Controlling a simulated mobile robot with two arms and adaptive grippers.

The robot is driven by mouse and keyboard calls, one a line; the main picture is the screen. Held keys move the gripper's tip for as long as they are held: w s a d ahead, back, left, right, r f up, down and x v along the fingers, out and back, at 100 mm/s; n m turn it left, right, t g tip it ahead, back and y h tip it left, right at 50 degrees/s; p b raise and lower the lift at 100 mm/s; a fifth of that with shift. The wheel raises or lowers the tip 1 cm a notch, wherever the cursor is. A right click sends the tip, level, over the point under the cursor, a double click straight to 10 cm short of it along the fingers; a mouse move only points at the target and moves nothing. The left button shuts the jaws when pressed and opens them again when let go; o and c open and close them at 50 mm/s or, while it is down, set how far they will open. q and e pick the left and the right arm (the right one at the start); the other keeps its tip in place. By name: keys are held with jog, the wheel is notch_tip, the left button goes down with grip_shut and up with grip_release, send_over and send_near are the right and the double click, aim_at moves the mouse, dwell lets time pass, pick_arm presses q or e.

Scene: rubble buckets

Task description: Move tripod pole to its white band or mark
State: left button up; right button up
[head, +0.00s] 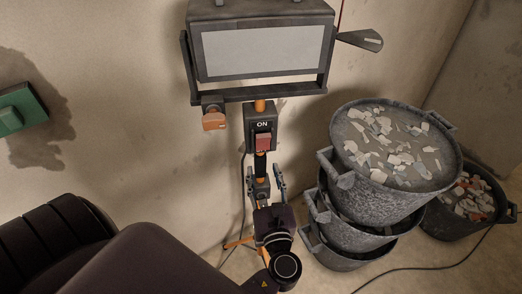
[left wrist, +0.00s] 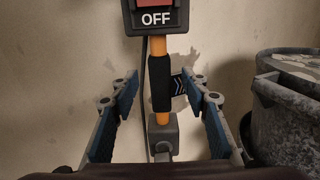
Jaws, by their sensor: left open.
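The tripod pole (head: 260,106) is a thin orange upright below a work lamp (head: 262,53). A switch box (head: 262,125) marked ON sits on it. In the left wrist view the orange pole (left wrist: 161,58) runs down from the box's OFF end into a black sleeve (left wrist: 160,84), then a grey collar (left wrist: 163,135). My left gripper (head: 264,178) is open, with one finger either side of the pole and apart from it. In the left wrist view its blue-padded fingers (left wrist: 160,100) flank the sleeve. A small patch with white chevrons shows beside the sleeve. No white band is clear on the pole.
Stacked grey buckets (head: 377,205), the top one full of rubble, stand close to the right. Another rubble bucket (head: 465,210) is behind them. A cable (head: 430,267) lies on the floor. The wall is close behind the pole. A green box (head: 22,108) is on the wall at left.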

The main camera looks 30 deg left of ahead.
aim_at(261, 162)
pick_arm(q)
jog(key=p+x, duration=0.1)
jog(key=x, duration=0.5)
jog(key=shift+w+a+f, duration=0.1)
jog(key=shift+w+a, duration=0.15)
grip_shut()
